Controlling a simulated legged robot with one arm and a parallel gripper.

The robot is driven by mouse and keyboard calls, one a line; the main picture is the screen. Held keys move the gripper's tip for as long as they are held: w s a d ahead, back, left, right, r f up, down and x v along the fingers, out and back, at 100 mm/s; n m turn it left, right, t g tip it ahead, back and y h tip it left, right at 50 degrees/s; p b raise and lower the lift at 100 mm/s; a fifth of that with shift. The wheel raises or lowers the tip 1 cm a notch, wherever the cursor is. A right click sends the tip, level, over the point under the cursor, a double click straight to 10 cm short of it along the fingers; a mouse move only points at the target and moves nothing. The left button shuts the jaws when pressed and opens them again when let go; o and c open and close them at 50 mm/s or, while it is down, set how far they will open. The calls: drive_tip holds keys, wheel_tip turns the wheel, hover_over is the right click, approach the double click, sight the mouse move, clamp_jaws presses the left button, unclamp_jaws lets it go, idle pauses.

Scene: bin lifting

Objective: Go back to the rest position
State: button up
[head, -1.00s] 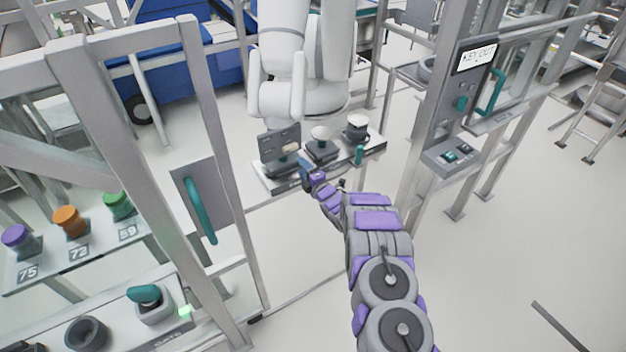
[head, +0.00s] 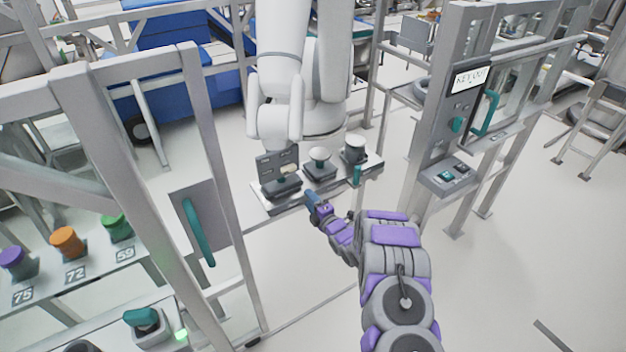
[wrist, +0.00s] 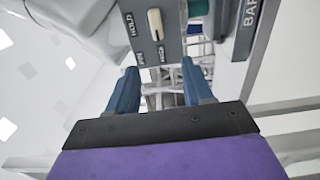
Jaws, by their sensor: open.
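My gripper (head: 311,199) is in front of a small tray of controls (head: 272,207), at the end of my purple and grey arm. In the wrist view my gripper (wrist: 160,85) shows two blue fingers spread apart with nothing between them. Beyond the fingertips is a grey panel (wrist: 170,50) with a pale switch (wrist: 156,24) marked with words such as HOLD. I cannot tell whether the fingers touch anything; they look apart from the panel.
A grey gate frame with a teal handle (head: 198,232) stands at left. A post with a KEY OUT panel (head: 470,78) stands at right. A white robot arm (head: 300,80) is behind the tray. Coloured knobs (head: 68,242) sit at lower left. Floor at right is open.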

drive_tip(key=s+d+r+m+g+h+b, duration=0.1)
drive_tip(key=s+d+r+m+g+h, duration=0.15)
drive_tip(key=d+r+m+h, duration=0.6)
drive_tip(key=s+d+r+m+g, duration=0.2)
drive_tip(key=s+d+r+m, duration=0.15)
drive_tip(key=s, duration=0.25)
drive_tip(key=s+d+r+m+g, duration=0.2)
drive_tip(key=s+r+g, duration=0.1)
drive_tip(key=s+r, duration=0.3)
drive_tip(key=s+d+r+m+g+b, duration=0.1)
drive_tip(key=s+m+g, duration=0.3)
drive_tip(key=s, duration=1.9)
drive_tip(key=s+d+r+m+g+h+b, duration=0.1)
drive_tip(key=s+d+r+m+g, duration=0.2)
drive_tip(key=s, duration=1.9)
drive_tip(key=m+g, duration=0.2)
drive_tip(key=m, duration=0.2)
drive_tip(key=shift+s+r, duration=0.15)
drive_tip(key=shift+s, duration=0.2)
drive_tip(key=shift+o, duration=0.4)
drive_tip(key=shift+w+h, duration=0.1)
drive_tip(key=shift+h, duration=0.15)
